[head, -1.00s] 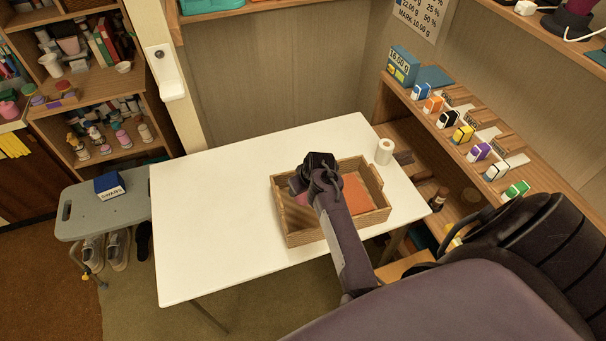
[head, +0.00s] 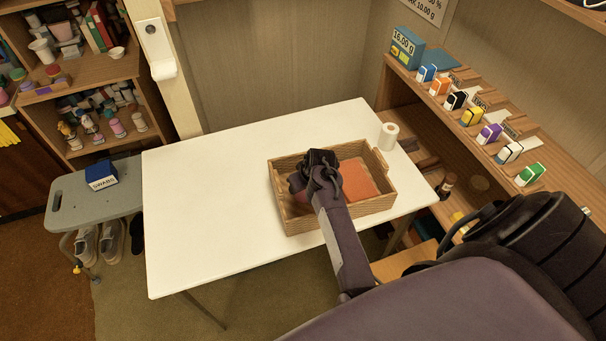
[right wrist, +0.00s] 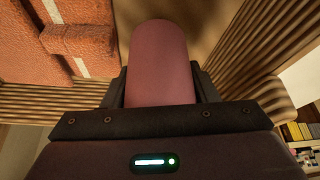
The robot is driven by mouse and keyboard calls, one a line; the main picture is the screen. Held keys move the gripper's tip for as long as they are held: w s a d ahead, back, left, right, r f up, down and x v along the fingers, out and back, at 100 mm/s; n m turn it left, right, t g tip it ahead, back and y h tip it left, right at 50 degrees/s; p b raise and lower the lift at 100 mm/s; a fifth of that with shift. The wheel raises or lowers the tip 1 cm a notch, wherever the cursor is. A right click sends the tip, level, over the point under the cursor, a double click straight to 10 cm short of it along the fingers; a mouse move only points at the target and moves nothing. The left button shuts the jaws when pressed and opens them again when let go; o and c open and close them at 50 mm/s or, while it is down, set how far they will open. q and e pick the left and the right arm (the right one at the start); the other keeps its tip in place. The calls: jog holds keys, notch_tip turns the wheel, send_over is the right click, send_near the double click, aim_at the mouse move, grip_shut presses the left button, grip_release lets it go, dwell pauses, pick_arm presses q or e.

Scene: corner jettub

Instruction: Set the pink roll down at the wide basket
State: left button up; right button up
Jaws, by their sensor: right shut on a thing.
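The wide basket (head: 345,215) is a light-brown ribbed tray on the white table; its ribbed wall also shows in the right wrist view (right wrist: 262,45). My right gripper (head: 312,178) reaches into the left part of the basket. In the right wrist view, its fingers (right wrist: 162,88) are shut on the pink roll (right wrist: 160,60). In the head view only a sliver of the pink roll (head: 296,183) shows beside the gripper. I cannot tell whether the roll touches the basket floor. My left gripper is not in view.
Folded orange-red cloth (head: 358,182) fills the basket's right part. A white paper roll (head: 388,136) stands behind the basket's right corner. The table (head: 205,210) is clear to the left. A shelf with colored boxes (head: 490,135) borders the right. A grey stool (head: 75,207) stands left.

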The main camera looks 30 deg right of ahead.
jog(key=shift+f+b, duration=0.3)
jog(key=shift+f, duration=0.25)
jog(key=o, duration=1.1)
jog(key=shift+v, duration=3.95)
